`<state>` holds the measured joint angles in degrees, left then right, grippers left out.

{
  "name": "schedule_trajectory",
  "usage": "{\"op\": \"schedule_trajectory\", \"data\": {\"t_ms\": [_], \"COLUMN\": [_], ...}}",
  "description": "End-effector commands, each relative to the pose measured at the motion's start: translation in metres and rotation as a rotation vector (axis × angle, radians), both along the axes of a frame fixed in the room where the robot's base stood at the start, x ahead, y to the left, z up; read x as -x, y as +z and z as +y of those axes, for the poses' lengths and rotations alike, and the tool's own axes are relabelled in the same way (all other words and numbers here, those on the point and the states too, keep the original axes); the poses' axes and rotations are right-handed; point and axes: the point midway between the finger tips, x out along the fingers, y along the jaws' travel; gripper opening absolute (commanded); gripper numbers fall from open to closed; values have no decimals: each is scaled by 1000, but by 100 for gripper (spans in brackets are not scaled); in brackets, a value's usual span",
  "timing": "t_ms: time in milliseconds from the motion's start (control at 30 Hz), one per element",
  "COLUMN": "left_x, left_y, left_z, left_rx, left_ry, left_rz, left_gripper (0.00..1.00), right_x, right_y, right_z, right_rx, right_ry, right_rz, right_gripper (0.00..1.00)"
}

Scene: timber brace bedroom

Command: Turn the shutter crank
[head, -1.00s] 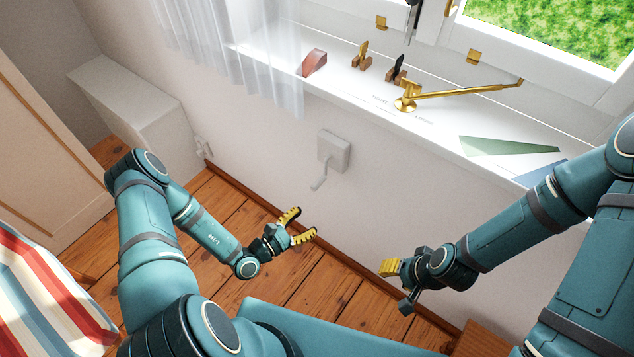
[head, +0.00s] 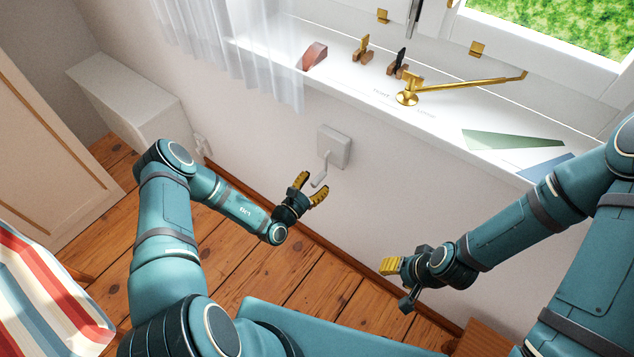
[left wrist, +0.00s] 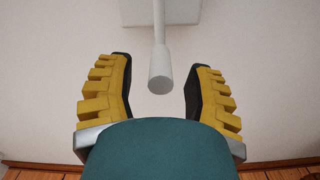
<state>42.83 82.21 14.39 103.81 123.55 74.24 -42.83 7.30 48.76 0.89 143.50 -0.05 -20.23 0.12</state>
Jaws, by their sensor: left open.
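The shutter crank (head: 322,172) is a small light-grey handle hanging from a square wall box (head: 335,146) below the window sill. In the left wrist view the crank's knob (left wrist: 160,75) hangs down between my fingertips and ahead of them, apart from both. The box shows at the top of that view (left wrist: 160,10). My left gripper (head: 311,187) is open, its yellow-padded fingers around the low end of the crank's line; it also shows in the left wrist view (left wrist: 157,85). My right gripper (head: 391,267) is farther right near the wall; its fingers overlap, so its opening is unclear.
The white sill (head: 440,132) above holds a brass window stay (head: 460,88), small wooden figures and a reddish wedge (head: 314,56). A sheer curtain (head: 240,50) hangs at upper left. A white cabinet (head: 130,95) stands left, striped bedding (head: 45,295) lower left.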

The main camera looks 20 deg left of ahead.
Motion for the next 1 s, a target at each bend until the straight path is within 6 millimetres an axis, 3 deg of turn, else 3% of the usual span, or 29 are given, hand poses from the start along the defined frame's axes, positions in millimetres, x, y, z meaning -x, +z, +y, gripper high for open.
{"op": "schedule_trajectory", "data": {"t_ms": [200, 467, 500, 633, 1000], "left_x": [-13, -14, -14, -13, -13], "left_y": [0, 0, 0, 0, 0], "left_z": [-5, -5, -5, -5, -4], "left_rx": [0, 0, 0, 0, 3], "left_ry": [-1, -1, -1, -1, -1], "left_rz": [0, 0, 0, 0, 2], "left_gripper": [52, 52, 48, 2, 0], "right_x": [-1, -1, -1, -1, -1], "right_y": [-3, -3, -3, -3, -3], "right_z": [0, 0, 0, 0, 0], "right_rx": [0, 0, 0, 0, 0], "right_ry": [-1, -1, -1, -1, -1], "right_rz": [-2, -2, -2, -2, -2], "right_gripper": [47, 47, 47, 47, 47]}}
